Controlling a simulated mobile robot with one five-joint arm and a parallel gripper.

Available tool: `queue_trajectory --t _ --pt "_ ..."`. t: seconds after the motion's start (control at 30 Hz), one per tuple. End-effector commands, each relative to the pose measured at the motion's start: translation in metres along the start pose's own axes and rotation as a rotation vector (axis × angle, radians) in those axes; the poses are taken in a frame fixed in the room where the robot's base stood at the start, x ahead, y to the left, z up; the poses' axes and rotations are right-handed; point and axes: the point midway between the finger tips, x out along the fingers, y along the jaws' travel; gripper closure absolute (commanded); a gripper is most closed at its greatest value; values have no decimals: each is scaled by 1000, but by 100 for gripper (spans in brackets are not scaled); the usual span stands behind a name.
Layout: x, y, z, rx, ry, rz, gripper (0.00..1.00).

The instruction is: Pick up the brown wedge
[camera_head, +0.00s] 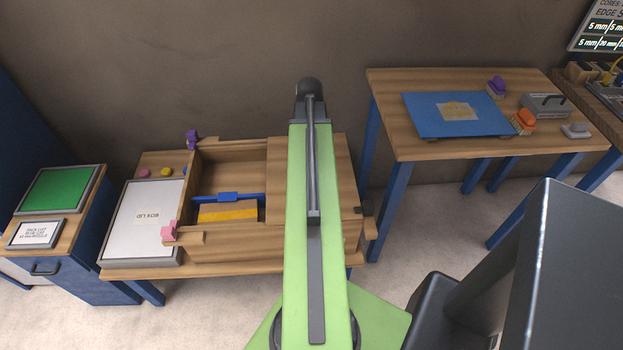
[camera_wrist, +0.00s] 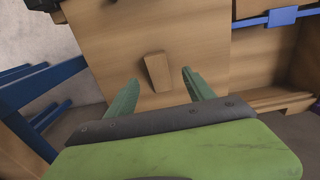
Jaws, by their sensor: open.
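The brown wedge (camera_wrist: 156,73) lies on a wooden board (camera_wrist: 115,32) in the wrist view, near the board's lower edge. It is a small tapered block of nearly the same colour as the board. My gripper (camera_wrist: 160,78) is open, with its two green fingers on either side of the wedge in the picture. There is a gap on both sides, and I cannot tell how far above the board the fingertips are. In the head view the wedge does not show, and my green arm covers part of the wooden box.
The open wooden box (camera_head: 230,243) holds a blue bar (camera_head: 228,197) and a yellow piece (camera_head: 227,211). A white box lid (camera_head: 142,222) lies to its left. A table with a blue mat (camera_head: 425,119) stands at the right. Pink, purple and dark pieces sit around the box.

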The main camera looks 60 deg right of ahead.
Motion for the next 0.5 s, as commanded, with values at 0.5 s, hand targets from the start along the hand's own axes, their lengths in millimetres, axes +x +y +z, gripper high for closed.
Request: queue_trajectory --t 0.5 --pt "54 3 -1 0 0 0 38"
